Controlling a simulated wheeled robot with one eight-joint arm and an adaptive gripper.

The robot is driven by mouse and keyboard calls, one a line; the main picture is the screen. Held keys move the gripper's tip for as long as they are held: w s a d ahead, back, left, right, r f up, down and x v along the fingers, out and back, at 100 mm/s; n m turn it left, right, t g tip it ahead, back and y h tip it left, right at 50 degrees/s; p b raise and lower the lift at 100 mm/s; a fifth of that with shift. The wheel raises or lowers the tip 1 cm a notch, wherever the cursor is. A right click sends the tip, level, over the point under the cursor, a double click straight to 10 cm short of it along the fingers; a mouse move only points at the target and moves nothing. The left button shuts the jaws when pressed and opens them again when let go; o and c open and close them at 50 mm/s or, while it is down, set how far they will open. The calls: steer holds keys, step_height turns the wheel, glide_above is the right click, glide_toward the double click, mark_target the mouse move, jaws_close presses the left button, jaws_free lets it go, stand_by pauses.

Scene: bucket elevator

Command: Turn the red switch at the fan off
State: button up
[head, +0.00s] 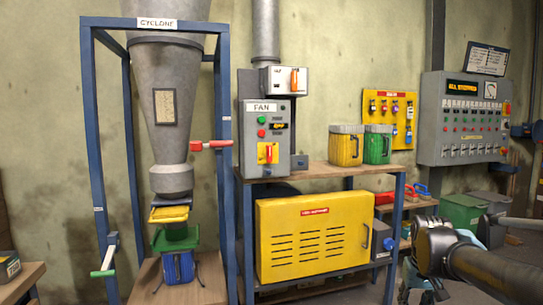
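A grey control box labelled FAN (282,110) stands on the wooden top of a blue frame, in the middle of the head view. Low on its front is a yellow plate with a red switch (268,153), whose handle looks upright. Above it on the box are a green button, a red button and a small display. My gripper (424,290) hangs low at the right, below my dark arm. It is well apart from the switch, to its right and lower in the picture. Its fingers are small and dark, so I cannot tell whether they are open.
A white box with an orange-red handle (294,80) is above the FAN box. Yellow and green canisters (377,146) stand right of it on the wooden top (330,172). A yellow louvred cabinet (312,240) is below. The cyclone's blue post (223,200) and red lever (208,146) are left.

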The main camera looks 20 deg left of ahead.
steer(key=w+r+t+h, duration=0.3)
steer(key=w+r+t, duration=0.2)
steer(key=w+r, duration=0.75)
steer(key=w+a+r+t, duration=0.4)
steer(key=w+a+r, duration=0.35)
steer(key=w, duration=0.45)
steer(key=n+t+y, duration=0.4)
steer(key=n+y, duration=0.2)
steer(key=y, duration=0.7)
glide_toward(270, 152)
steer(key=x, duration=0.9)
steer(key=shift+w+a, duration=0.15)
steer(key=shift+w, duration=0.05)
